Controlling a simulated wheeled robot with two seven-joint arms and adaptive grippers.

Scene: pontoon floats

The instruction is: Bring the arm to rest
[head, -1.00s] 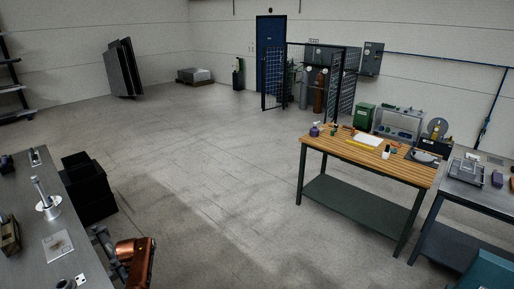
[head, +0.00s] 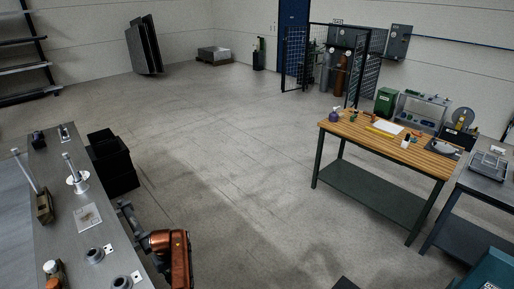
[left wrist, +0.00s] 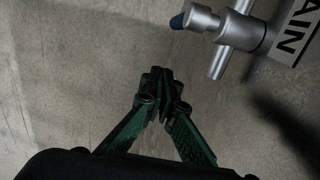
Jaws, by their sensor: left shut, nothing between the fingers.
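My left gripper (left wrist: 163,82) shows in the left wrist view with its green fingers drawn together at the tips, shut and empty. Bare concrete-like grey surface lies behind it. A silver T-shaped metal fitting (left wrist: 235,30) with a dark blue tip is at the upper right, apart from the fingers. In the head view an orange arm link of mine is at the bottom left, beside the metal bench (head: 112,232). My right gripper is in neither view.
A white sign (left wrist: 298,35) reading "AIN" is partly cut off beside the fitting. The bench carries a flanged post (head: 76,180) and several fittings. Black crates (head: 112,162) stand beside it. A wooden-topped workbench (head: 385,148) is at the right. The floor between is open.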

